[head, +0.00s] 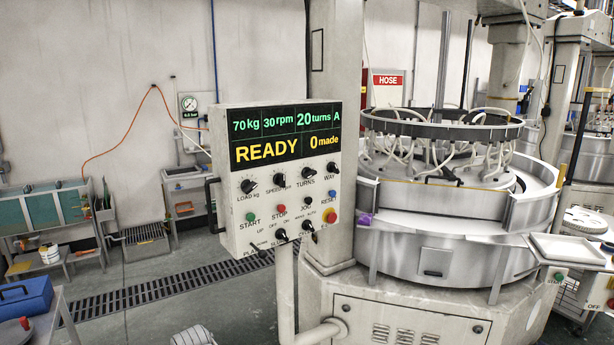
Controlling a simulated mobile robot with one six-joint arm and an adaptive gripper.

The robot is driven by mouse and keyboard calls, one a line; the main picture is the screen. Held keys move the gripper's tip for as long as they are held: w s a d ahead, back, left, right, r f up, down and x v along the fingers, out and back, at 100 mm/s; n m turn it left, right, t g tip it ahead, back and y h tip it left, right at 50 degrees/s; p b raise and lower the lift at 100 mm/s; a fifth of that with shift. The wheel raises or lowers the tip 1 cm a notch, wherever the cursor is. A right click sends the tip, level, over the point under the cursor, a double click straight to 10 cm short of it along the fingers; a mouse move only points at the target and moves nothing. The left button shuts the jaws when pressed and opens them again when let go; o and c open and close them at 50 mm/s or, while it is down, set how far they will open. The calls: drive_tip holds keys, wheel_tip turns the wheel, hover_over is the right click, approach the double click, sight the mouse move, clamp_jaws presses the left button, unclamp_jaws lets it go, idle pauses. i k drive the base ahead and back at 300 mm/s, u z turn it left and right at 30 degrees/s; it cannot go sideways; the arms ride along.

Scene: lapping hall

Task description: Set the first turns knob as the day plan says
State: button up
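The TURNS knob (308,172) is a small black knob in the top row of the white control panel (234,222) in the head view. It sits between the SPEED knob (279,180) and the WAY knob (332,168); the LOAD knob (248,186) is at the left end. The display (272,134) above reads 70 kg, 30 rpm, 20 turns, A, READY and 0 made. The knob's pointer is too small to read. I see no day plan sheet that I can read. My gripper is not in view.
The panel stands on a post before the round lapping machine (430,222). A white tray (567,250) juts out at right. A blue case (25,300) lies on a bench at lower left. A grated drain (150,295) crosses the floor. A pale ribbed object (194,336) shows at the bottom edge.

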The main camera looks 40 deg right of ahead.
sight(307, 173)
drive_tip(key=u, duration=0.75)
drive_tip(key=k, duration=1.05)
drive_tip(key=z, duration=1.05)
drive_tip(key=i, duration=0.55)
drive_tip(key=z, duration=0.1)
